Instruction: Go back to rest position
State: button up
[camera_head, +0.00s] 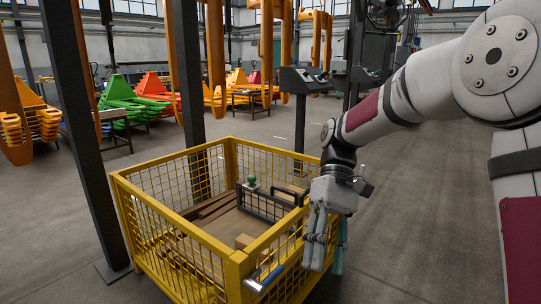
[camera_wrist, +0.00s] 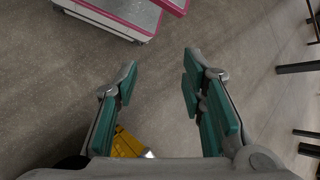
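My gripper (camera_head: 322,240) hangs fingers-down at the right side of the yellow mesh crate (camera_head: 238,262) in the head view. In the wrist view my gripper (camera_wrist: 160,100) has its two teal-padded fingers spread apart with bare floor between them, and it holds nothing. A small yellow piece of the crate (camera_wrist: 127,143) shows low in the wrist view, behind the left finger. From the head view I cannot tell whether the fingers touch the crate's side.
Dark posts (camera_head: 88,130) stand left and behind. The floor (camera_head: 420,200) at right is clear.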

jog(key=s+d+r+m+t+h, duration=0.1)
jog(key=s+d+r+m+t, duration=0.15)
jog(key=s, duration=0.55)
jog(key=s+d+r+m+t+h, duration=0.1)
jog(key=s+d+r+t, duration=0.2)
jog(key=s, duration=0.4)
jog(key=s+d+f+m+t, duration=0.1)
jog(key=s+d+f, duration=0.1)
jog(key=s, duration=0.4)
jog(key=s+d+f+m+t, duration=0.1)
jog(key=s+d+t, duration=0.1)
jog(key=s, duration=0.3)
notch_tip(320, 180, up, 34)
jog(key=t+p, duration=0.4)
jog(key=p, duration=2.8)
jog(key=shift+r+h+p, duration=0.15)
jog(key=shift+h+p, duration=0.15)
jog(key=shift+p, duration=0.1)
jog(key=shift+w+n, duration=0.1)
jog(key=shift+n, duration=0.15)
jog(key=shift+c, duration=0.4)
